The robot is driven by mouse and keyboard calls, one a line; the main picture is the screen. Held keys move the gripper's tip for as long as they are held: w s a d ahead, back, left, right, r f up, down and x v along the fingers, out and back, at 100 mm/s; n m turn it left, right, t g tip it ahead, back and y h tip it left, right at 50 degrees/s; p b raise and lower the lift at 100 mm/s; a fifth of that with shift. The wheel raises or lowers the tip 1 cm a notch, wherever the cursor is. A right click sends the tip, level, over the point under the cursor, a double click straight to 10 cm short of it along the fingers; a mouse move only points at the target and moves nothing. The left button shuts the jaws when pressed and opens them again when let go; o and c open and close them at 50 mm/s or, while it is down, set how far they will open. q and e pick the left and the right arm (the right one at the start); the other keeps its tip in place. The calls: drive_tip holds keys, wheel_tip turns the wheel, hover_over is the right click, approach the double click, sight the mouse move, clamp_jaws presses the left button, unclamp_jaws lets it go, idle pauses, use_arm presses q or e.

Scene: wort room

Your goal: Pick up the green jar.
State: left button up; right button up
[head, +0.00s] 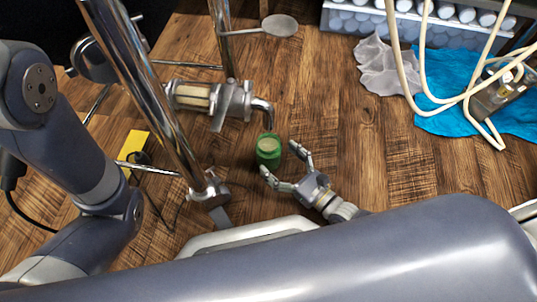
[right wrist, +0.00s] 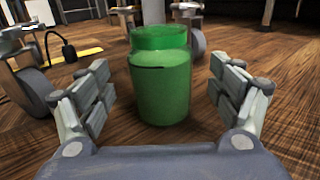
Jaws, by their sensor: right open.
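The green jar (head: 268,152) stands upright on the wooden floor near the middle of the head view, below the bent end of a metal pipe. My right gripper (head: 281,160) is open, with its fingertips close to the jar's near right side. In the right wrist view the jar (right wrist: 160,78) stands straight ahead between the two spread fingers (right wrist: 166,98). Gaps show on both sides, and the fingers do not appear to touch it. My left arm comes in from the left in the head view, but its gripper is not visible.
A metal pump-like fitting (head: 215,98) and a chrome post (head: 150,90) stand left of the jar. A yellow card (head: 134,146) lies farther left. A blue cloth (head: 440,75), a grey crumpled cloth (head: 378,66) and cream hoses are at upper right.

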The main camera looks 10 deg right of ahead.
sight(278, 160)
drive_tip(key=b+x, duration=0.2)
drive_tip(key=x, duration=0.1)
drive_tip(key=shift+w+a+f, duration=0.2)
drive_tip(key=shift+f, duration=0.05)
drive_tip(key=shift+w+a+r, duration=0.1)
drive_tip(key=shift+w, duration=0.1)
drive_tip(key=shift+c, duration=0.6)
drive_tip(key=c, duration=1.3)
drive_tip(key=shift+r, duration=0.1)
